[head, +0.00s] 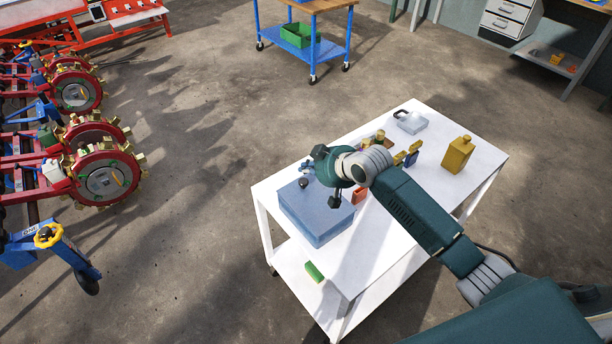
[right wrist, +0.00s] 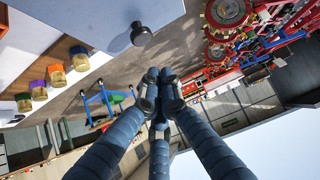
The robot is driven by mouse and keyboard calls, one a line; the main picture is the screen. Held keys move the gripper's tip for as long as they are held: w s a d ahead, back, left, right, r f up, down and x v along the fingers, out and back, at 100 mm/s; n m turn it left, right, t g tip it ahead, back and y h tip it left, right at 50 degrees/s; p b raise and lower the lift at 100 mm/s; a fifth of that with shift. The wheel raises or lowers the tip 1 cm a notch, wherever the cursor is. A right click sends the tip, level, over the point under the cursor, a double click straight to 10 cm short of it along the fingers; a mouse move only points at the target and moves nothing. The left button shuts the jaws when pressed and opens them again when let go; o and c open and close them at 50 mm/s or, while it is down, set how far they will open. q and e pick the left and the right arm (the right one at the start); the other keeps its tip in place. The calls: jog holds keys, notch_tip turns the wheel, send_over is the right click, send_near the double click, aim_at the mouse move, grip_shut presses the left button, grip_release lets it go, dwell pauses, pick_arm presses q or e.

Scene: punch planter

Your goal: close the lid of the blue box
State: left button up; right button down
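The blue box (head: 316,236) stands at the left end of the white table. Its lid (head: 318,205) lies over the top and looks flat; I cannot tell whether it is fully flush. A dark round knob (head: 303,183) sits on the lid near its far left side. My right gripper (head: 307,166) is just beyond the knob and partly hidden by its own hand. In the right wrist view its fingers (right wrist: 160,88) meet at the tips with nothing between them, and the lid (right wrist: 105,18) with its knob (right wrist: 140,34) is above them, apart. My left gripper is not in view.
The white table (head: 375,240) also holds a red item (head: 359,196), a yellow canister (head: 457,155) and a grey padlock-shaped object (head: 411,123). A green and yellow block (head: 314,271) is on its lower shelf. Red wheeled machinery (head: 100,178) stands left, with open floor between.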

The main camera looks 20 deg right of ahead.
aim_at(306, 191)
notch_tip(306, 191, down, 4)
jog(key=shift+w+r, duration=0.1)
jog(key=shift+a, duration=0.1)
